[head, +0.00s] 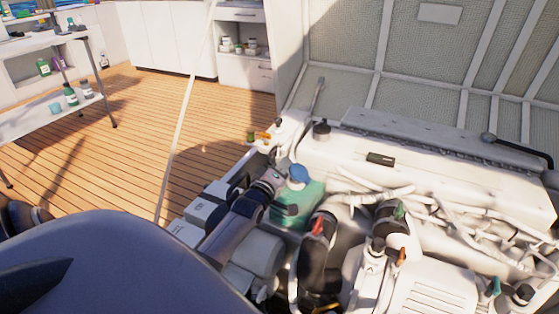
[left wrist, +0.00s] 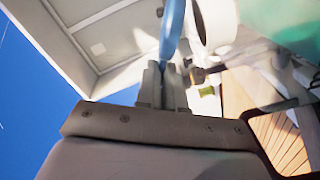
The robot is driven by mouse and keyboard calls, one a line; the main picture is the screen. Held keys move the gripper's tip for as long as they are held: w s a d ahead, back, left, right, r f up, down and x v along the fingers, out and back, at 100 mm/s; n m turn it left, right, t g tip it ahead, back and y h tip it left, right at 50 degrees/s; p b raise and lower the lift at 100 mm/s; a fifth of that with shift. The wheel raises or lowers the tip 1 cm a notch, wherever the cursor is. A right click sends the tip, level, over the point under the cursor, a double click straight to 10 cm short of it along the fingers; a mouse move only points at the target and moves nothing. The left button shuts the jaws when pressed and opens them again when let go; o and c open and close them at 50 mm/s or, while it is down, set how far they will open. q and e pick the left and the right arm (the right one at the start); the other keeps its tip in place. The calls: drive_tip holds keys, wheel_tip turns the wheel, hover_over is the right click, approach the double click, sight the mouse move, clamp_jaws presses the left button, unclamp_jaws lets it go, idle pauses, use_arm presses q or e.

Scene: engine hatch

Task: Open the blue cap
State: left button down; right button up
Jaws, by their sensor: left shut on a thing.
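The blue cap (head: 298,174) sits on top of a translucent green tank (head: 306,203) among the engine parts. My left gripper (head: 284,178) reaches it from the left side. In the left wrist view, the fingers of my left gripper (left wrist: 166,78) are close together on the edge of the blue cap (left wrist: 172,28), which shows edge-on. The green tank also shows in the top right of that view (left wrist: 285,18). Whether the cap is tilted or loosened I cannot tell. My right gripper is not in view.
Pale hoses and the white engine block (head: 440,190) fill the right side. A shelf table (head: 50,112) with bottles stands far left; the wooden floor (head: 140,130) between is mostly clear.

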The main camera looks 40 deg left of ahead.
sight(293, 173)
use_arm(q)
drive_tip(key=shift+w+d+r+m+p, duration=0.15)
drive_tip(key=shift+d+r+m+p, duration=0.35)
drive_tip(key=shift+r+m+p, duration=0.4)
drive_tip(key=d+m+p, duration=0.1)
drive_tip(key=m, duration=0.1)
drive_tip(key=d+r+m+p, duration=0.1)
drive_tip(key=p, duration=0.1)
drive_tip(key=shift+w+r+m, duration=0.15)
drive_tip(key=shift+w+m, duration=0.2)
drive_tip(key=shift+m, duration=0.05)
drive_tip(key=m, duration=0.1)
drive_tip(key=d+m+p, duration=0.1)
drive_tip(key=d+m, duration=0.1)
drive_tip(key=shift+w+d+r, duration=0.1)
drive_tip(key=shift+w+r, duration=0.25)
drive_tip(key=shift+w+d+p, duration=0.15)
drive_tip(key=shift+d+p, duration=0.25)
drive_tip(key=shift+d, duration=0.2)
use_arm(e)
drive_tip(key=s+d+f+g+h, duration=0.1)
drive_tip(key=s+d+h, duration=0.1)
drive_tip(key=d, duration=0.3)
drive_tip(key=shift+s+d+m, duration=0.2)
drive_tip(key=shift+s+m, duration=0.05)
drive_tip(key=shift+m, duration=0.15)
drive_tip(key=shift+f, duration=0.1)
